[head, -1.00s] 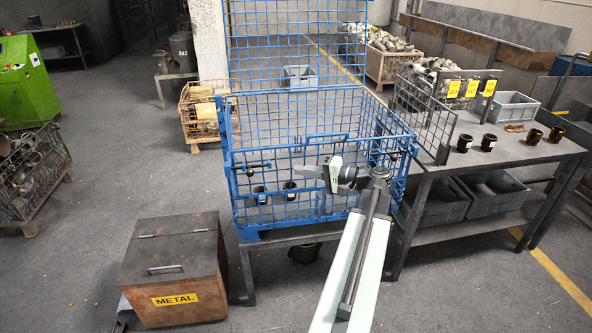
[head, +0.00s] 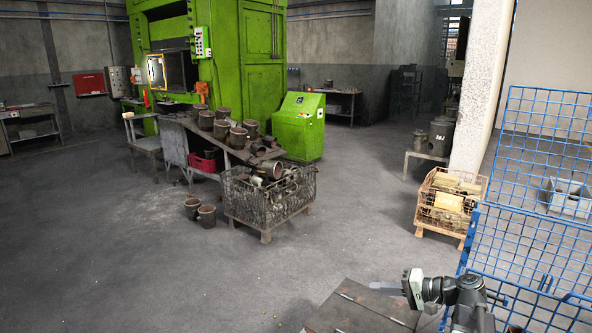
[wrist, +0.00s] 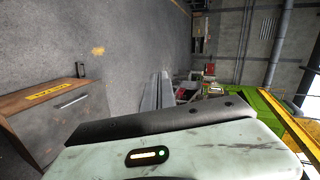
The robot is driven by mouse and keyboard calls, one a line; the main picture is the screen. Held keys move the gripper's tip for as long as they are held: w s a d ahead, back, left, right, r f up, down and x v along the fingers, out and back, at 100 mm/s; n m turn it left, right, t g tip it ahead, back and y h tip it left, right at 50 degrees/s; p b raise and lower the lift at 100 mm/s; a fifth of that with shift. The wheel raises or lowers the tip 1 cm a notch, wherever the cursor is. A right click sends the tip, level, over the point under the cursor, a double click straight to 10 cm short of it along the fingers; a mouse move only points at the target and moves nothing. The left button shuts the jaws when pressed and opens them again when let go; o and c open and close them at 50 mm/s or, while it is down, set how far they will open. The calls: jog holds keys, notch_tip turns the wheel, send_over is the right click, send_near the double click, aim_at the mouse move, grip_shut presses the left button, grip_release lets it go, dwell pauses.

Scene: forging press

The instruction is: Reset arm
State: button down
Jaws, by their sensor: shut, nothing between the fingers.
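My gripper (head: 384,287) is at the lower right of the head view, pointing left above the brown lidded metal box (head: 362,308). Its pale hand and thin grey fingers stand left of the dark wrist joint. In the wrist view, the fingers (wrist: 157,92) lie together, shut and empty. The box also shows at the left of the wrist view (wrist: 60,115), apart from the gripper.
A blue mesh cage (head: 520,240) stands close at the right, behind my wrist. A wire crate of parts (head: 268,195) and two pots (head: 200,213) stand on the floor before the green press (head: 240,60). A wooden crate (head: 447,203) stands further right. The middle floor is clear.

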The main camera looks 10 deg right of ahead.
jog(key=s+a+f+n+g+h+p, duration=0.1)
jog(key=s+a+f+n+g+h, duration=0.15)
jog(key=a, duration=0.55)
jog(key=s+a+f+n+g+h+p, duration=0.1)
jog(key=s+a+f+n+g+p, duration=0.15)
jog(key=a, duration=0.55)
jog(key=s+a+f+n+g+h+p, duration=0.1)
jog(key=a+f+g+h, duration=0.15)
jog(key=a, duration=0.55)
jog(key=s+d+f+h, duration=0.2)
jog(key=d+h, duration=0.3)
jog(key=d, duration=0.4)
jog(key=shift+s+f+g, duration=0.15)
jog(key=shift+f+g, duration=0.1)
jog(key=shift+g, duration=0.2)
jog(key=shift+d, duration=0.1)
